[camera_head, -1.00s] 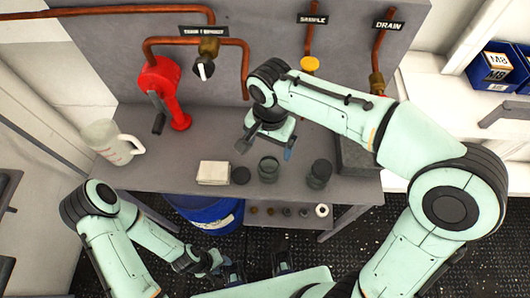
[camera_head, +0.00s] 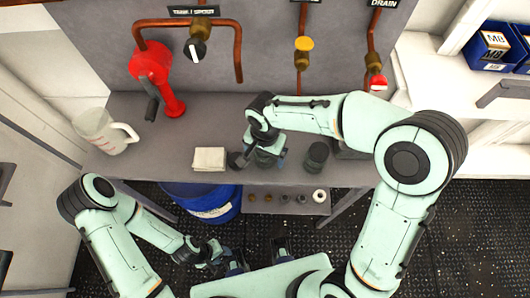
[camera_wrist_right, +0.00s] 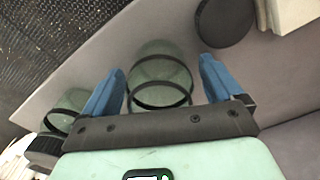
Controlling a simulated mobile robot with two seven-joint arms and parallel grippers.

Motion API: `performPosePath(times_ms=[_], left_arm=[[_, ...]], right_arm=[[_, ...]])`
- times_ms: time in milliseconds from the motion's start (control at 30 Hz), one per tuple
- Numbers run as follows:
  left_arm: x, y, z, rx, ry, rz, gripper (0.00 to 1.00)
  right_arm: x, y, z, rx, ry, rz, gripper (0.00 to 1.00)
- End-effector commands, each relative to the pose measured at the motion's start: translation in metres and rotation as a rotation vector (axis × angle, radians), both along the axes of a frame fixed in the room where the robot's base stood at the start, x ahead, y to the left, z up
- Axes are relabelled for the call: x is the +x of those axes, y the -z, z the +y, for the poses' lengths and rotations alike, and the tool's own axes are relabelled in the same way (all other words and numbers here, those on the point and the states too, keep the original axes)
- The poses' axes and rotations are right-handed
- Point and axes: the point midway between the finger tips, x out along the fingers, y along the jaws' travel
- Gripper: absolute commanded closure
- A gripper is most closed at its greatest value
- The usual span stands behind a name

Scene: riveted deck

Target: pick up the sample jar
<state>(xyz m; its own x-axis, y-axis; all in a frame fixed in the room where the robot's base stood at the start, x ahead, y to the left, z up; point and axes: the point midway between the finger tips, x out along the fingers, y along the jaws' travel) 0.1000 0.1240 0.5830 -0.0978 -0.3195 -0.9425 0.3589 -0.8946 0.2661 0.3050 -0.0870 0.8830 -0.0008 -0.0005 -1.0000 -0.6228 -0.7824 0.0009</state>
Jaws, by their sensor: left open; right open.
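The sample jar (camera_wrist_right: 158,75) is a greenish glass jar with a dark ring, seen between the two blue fingers of my right gripper (camera_wrist_right: 162,72) in the wrist view. The fingers are open, one on each side, with gaps to the glass. In the head view my right gripper (camera_head: 260,157) is over the workbench and hides most of this jar. A second similar jar (camera_head: 316,155) stands just to the right; it also shows in the wrist view (camera_wrist_right: 68,106). My left gripper (camera_head: 228,262) is open and empty, low in front of the bench.
A dark round lid (camera_wrist_right: 224,20) lies beside a pale block (camera_head: 209,159) left of the jar. A white jug (camera_head: 103,132) and a red pump (camera_head: 156,80) stand further left on the workbench (camera_head: 200,110). A blue drum (camera_head: 205,203) is below. Pipes and valves line the back panel.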

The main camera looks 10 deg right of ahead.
Motion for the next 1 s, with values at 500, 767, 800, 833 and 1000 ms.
performPosePath(times_ms=[500, 767, 800, 833, 1000], left_arm=[[0.000, 0.000, 0.000, 0.000, 0.000, 0.000, 0.57], [0.000, -0.001, 0.000, 0.000, 0.000, 0.000, 0.57], [0.000, -0.001, 0.000, 0.000, 0.000, 0.000, 0.57], [0.000, -0.001, 0.000, 0.000, 0.000, -0.001, 0.57], [0.002, -0.004, 0.000, 0.000, 0.000, -0.002, 0.57]], right_arm=[[0.000, 0.001, 0.000, 0.000, 0.000, -0.001, 0.67], [0.001, -0.003, 0.000, 0.001, 0.000, -0.002, 0.67], [0.001, -0.005, 0.000, 0.001, 0.000, -0.002, 0.67], [0.001, -0.008, 0.000, 0.001, 0.000, -0.003, 0.67], [0.001, -0.032, 0.000, 0.002, 0.001, -0.005, 0.67]])
